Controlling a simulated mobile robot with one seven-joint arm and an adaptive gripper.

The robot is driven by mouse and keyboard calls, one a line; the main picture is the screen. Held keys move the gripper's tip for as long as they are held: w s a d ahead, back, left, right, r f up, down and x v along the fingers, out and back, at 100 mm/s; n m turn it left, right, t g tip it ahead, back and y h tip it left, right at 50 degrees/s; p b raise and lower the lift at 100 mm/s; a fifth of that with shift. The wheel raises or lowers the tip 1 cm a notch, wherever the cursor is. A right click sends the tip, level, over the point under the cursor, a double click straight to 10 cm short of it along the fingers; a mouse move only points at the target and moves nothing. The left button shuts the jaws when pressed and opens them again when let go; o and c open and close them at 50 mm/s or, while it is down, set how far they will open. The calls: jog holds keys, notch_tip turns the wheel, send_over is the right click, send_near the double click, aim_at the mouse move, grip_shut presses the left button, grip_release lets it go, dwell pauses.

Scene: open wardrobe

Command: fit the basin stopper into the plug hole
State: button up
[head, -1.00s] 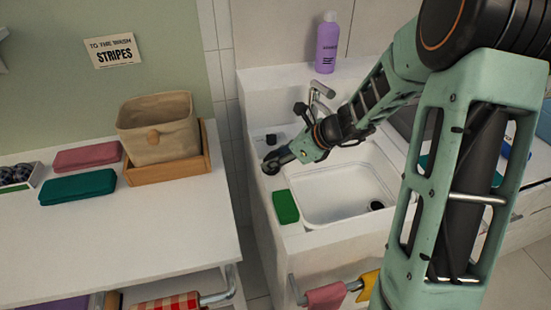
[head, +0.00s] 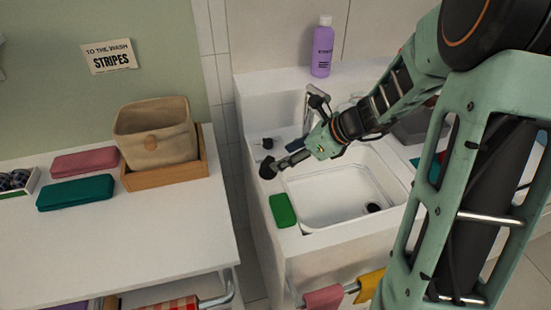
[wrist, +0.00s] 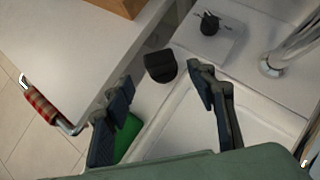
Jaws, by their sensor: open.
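A black, rounded piece that looks like the stopper (wrist: 160,66) sits on the left rim of the white basin (wrist: 183,112). In the head view the stopper (head: 267,169) shows just beyond my fingertips. My gripper (head: 284,163) is open above the left rim. In the wrist view the gripper (wrist: 161,80) has its two dark fingers apart, with the stopper ahead between their tips and no clear contact. The dark plug hole (head: 373,208) is in the basin floor, at the lower right; it is out of the wrist view.
A second small black item (wrist: 210,24) sits on a pale dish behind the stopper, near the tap (wrist: 272,62). A green sponge (head: 283,210) lies on the front left rim. A purple bottle (head: 322,47) stands on the back ledge. A white counter (head: 150,235) lies left.

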jog(key=v, duration=0.5)
jog(key=shift+s+d+r, duration=0.1)
jog(key=shift+d+r, duration=0.1)
jog(key=shift+d, duration=0.05)
